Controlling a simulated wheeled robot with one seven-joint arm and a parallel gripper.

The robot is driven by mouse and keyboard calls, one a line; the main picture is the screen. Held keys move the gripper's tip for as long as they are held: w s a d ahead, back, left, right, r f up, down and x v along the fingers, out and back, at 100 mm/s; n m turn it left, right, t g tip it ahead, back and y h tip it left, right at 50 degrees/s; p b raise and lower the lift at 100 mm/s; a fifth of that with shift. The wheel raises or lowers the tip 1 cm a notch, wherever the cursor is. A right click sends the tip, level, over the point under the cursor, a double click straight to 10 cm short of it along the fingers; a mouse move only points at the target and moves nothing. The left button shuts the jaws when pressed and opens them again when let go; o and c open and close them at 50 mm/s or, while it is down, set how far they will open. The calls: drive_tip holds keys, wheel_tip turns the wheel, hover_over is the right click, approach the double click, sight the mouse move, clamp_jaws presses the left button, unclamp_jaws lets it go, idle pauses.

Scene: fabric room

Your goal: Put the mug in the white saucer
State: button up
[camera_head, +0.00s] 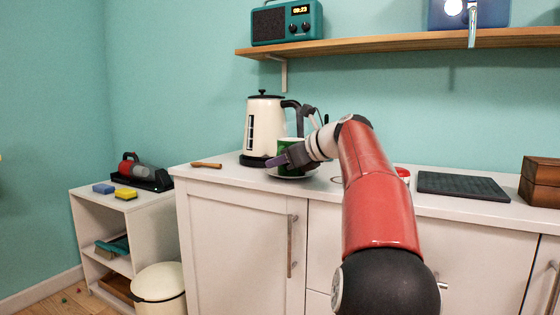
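A green mug (285,144) shows on the counter in front of the kettle, partly hidden by my gripper. The white saucer (303,176) is below it, its rim showing under my gripper. The mug appears over the saucer, but its base is hidden, so I cannot tell whether it touches. My gripper (277,161) reaches in from the right, with a purplish fingertip in front of the mug's lower part. I cannot tell whether the fingers are open or shut on the mug.
A cream kettle (263,125) stands close behind the mug. A wooden-handled utensil (206,165) lies to the left. A dark board (462,186) and wooden box (541,181) are at the right. A wall shelf (400,42) hangs above. The counter's front left is clear.

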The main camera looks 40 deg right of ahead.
drive_tip(key=shift+o, duration=0.4)
drive_tip(key=shift+r, duration=0.2)
drive_tip(key=p+v, duration=0.1)
drive_tip(key=v, duration=1.1)
